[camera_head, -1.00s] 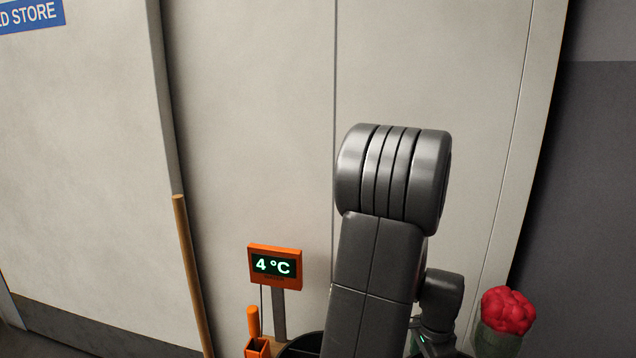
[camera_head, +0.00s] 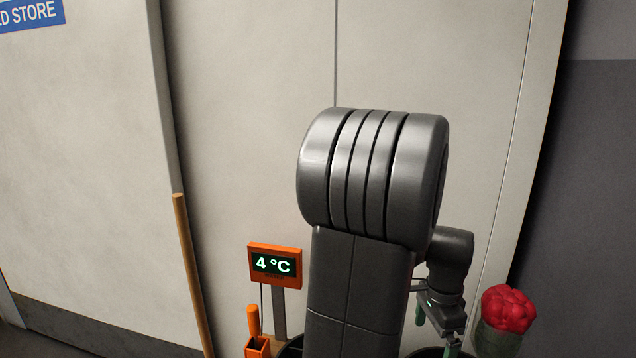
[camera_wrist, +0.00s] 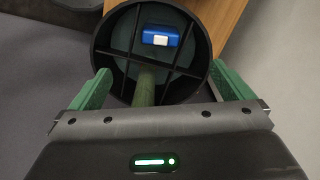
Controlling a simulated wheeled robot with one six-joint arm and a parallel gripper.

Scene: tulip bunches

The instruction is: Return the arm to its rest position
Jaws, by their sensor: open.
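My gripper (camera_head: 434,330) hangs at the lower right of my arm in the head view, above a dark round rim. In the wrist view my gripper (camera_wrist: 163,92) has its two green fingers wide apart, with nothing held between them.
A bunch of red tulips (camera_head: 508,308) in a green wrap stands close to the right of my gripper. An orange display (camera_head: 274,264) reading 4 °C stands left of my arm, with an orange holder (camera_head: 257,346) below. A wooden pole (camera_head: 193,275) leans at the pale wall.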

